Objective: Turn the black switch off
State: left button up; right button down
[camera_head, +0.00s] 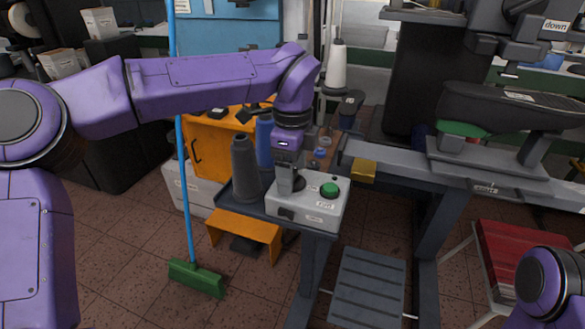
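A light grey control box (308,212) sits on a small dark stand. A round green button (329,189) is on the right of its top, with a small label in front of it. A black switch (299,184) shows partly on the left of its top, just beside the fingers. My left gripper (289,188) points down at that switch, with its fingertips at or very near the box top. I cannot tell whether it touches the switch or how far its fingers are apart. My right gripper is out of view; only a purple part of my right arm shows at lower right.
A dark grey thread cone (245,165) stands left of the gripper, with a blue cone (264,140) behind it. A yellow block (363,169) lies on the bench to the right. A green broom (196,277) and an orange stool (245,232) stand at left.

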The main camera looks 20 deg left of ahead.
pick_arm(q)
notch_tip(320, 180, up, 10)
jog(key=p, duration=0.1)
jog(key=shift+r, duration=0.25)
jog(key=shift+d, duration=0.1)
